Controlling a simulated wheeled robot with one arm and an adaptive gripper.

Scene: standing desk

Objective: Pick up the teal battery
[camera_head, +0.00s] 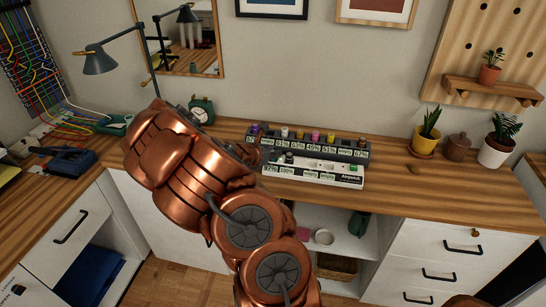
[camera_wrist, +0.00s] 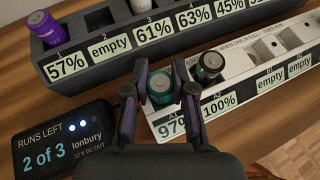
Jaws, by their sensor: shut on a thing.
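The teal battery (camera_wrist: 160,88) shows in the wrist view with its round top between the two fingers of my gripper (camera_wrist: 160,80). The fingers are shut on its sides. It is at the left end of the white charger (camera_wrist: 237,84), by the label reading 97%. I cannot tell whether its base still sits in the slot. In the head view the white charger (camera_head: 345,181) lies on the desk, and my copper arm hides my gripper and the teal battery.
A dark rack (camera_wrist: 98,62) with percent labels runs behind, holding a purple battery (camera_wrist: 45,27) and others. A black display box (camera_wrist: 62,140) reads "RUNS LEFT 2 of 3". In the head view, potted plants (camera_head: 497,140) stand at right; the desk (camera_head: 400,199) between is mostly clear.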

